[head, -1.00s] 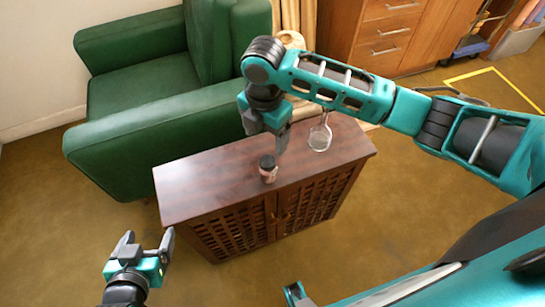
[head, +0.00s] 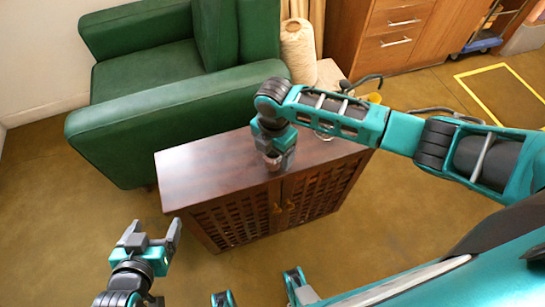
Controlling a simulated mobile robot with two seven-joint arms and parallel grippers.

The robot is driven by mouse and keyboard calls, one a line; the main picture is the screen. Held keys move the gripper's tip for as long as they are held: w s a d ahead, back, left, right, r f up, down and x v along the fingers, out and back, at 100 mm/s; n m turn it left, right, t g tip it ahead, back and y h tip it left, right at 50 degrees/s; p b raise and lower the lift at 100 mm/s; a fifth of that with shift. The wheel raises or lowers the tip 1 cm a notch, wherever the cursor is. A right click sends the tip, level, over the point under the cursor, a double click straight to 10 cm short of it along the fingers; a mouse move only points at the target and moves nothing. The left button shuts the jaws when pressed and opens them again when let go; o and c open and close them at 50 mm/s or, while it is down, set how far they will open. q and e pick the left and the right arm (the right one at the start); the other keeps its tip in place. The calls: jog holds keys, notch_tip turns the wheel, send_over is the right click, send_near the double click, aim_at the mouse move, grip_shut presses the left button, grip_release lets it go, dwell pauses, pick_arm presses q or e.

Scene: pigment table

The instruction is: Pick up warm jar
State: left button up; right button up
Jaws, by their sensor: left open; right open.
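The small jar (head: 271,166) stands on the dark wooden cabinet (head: 200,175). Only a small reddish part of it shows beneath my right gripper (head: 275,160); its dark lid is hidden. My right gripper points down over the jar, with its fingers low beside it; I cannot tell if they touch it. It is open. My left gripper (head: 154,229) is open and empty, low at the left in front of the cabinet, away from the jar.
A clear glass vessel (head: 322,136) on the cabinet is mostly hidden behind my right arm. A green armchair (head: 160,110) stands close behind the cabinet. A cone of yarn (head: 298,50) is beyond it. The cabinet's left top is bare.

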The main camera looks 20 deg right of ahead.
jog(key=c, duration=1.3)
jog(key=shift+o, duration=0.2)
jog(key=shift+r, duration=0.15)
